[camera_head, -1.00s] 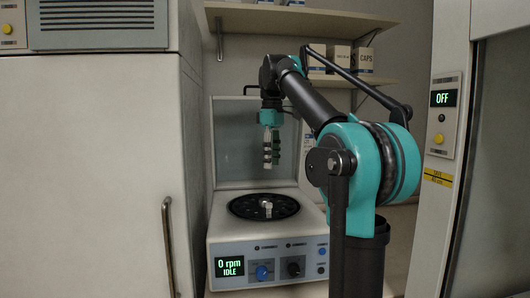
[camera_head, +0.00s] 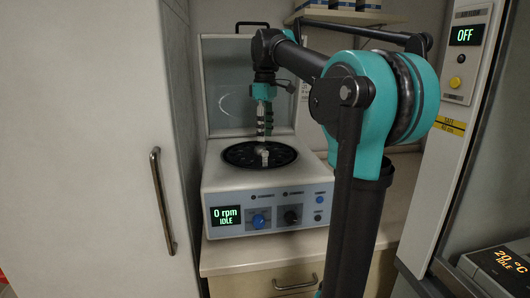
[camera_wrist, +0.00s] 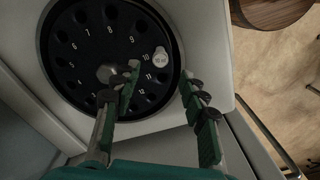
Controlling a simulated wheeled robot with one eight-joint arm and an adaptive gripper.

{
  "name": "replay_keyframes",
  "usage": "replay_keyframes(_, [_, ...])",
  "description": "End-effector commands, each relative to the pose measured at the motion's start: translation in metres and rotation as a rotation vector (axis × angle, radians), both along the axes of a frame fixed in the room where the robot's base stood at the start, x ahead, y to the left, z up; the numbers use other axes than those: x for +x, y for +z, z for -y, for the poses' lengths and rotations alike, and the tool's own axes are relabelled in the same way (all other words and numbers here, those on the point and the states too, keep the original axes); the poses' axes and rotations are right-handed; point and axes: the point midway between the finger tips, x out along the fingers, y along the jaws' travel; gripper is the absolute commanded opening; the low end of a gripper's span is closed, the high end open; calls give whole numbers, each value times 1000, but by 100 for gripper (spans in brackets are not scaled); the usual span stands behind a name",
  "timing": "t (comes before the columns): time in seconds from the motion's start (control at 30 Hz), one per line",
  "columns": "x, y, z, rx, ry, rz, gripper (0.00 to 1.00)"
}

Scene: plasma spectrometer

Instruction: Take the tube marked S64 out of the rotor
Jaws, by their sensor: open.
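The black rotor (camera_head: 240,154) sits in the open centrifuge, with numbered holes that show in the wrist view (camera_wrist: 84,57). One white-capped tube (camera_wrist: 161,57) stands in a hole at the rotor's right side, near numbers 10 and 11. Its small cap marking is too blurred to read surely. The other visible holes look empty. The rotor's hub (camera_wrist: 108,74) is left of the tube. My gripper (camera_wrist: 160,74) is open and empty, pointing down above the rotor, with its fingers on either side of the tube in the picture. In the head view my gripper (camera_head: 264,130) hangs just above the rotor.
The centrifuge (camera_head: 265,195) reads 0 rpm and IDLE, its lid (camera_head: 225,95) raised behind my gripper. A tall cabinet (camera_head: 80,130) stands close on the left. A panel reading OFF (camera_head: 467,36) is on the right, above a device reading 20 °C IDLE (camera_head: 503,268).

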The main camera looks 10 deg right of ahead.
Motion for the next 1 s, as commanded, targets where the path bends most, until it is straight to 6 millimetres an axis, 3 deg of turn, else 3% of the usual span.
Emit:
replay_keyframes(0.2, [0,-39,0,0,0,0,43])
replay_keyframes(0.43, [0,-67,0,0,0,0,43])
replay_keyframes(0.87, [0,-75,0,0,0,0,43])
replay_keyframes(1.0, [0,-75,0,0,0,0,27])
